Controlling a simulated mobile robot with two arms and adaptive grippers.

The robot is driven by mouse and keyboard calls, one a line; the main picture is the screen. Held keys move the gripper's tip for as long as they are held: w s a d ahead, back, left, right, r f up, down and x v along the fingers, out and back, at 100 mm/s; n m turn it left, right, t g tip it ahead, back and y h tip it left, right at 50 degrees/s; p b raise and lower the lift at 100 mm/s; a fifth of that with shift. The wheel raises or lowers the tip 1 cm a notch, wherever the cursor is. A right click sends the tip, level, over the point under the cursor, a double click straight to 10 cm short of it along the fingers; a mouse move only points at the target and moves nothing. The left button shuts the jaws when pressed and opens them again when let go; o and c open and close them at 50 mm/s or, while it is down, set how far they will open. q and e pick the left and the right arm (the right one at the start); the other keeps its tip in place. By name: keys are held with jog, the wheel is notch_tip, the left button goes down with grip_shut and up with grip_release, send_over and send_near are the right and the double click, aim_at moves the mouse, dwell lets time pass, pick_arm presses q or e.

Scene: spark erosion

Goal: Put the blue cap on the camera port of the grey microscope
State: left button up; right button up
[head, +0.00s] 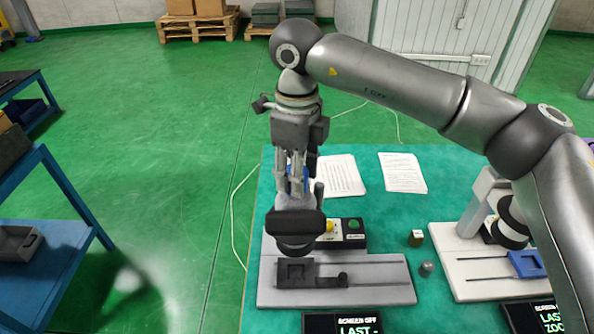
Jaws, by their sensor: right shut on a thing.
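The grey microscope (295,222) stands on its grey base plate (385,275) at the front left of the green table. My right gripper (297,185) points down from above, over the top of the microscope. It is shut on the blue cap (305,173), of which only small blue patches show between and beside the fingers. The camera port is hidden by the gripper and the microscope head, so I cannot tell whether the cap touches it. My left gripper is not in view.
A white microscope (480,205) with a blue stage piece (526,264) stands on the right. Two paper sheets (403,172), a button box (350,232), a small bottle (416,238) and a grey knob (426,268) lie between. A dark screen (342,324) is at the front.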

jog(key=shift+f+b, duration=0.4)
jog(key=shift+b, duration=0.1)
dwell(0.3)
jog(key=o, duration=1)
jog(key=shift+c, duration=0.2)
jog(key=o, duration=0.5)
jog(key=shift+c, duration=0.2)
jog(key=shift+r, duration=0.1)
jog(key=shift+r+p, duration=1.85)
jog(key=shift+r, duration=1.55)
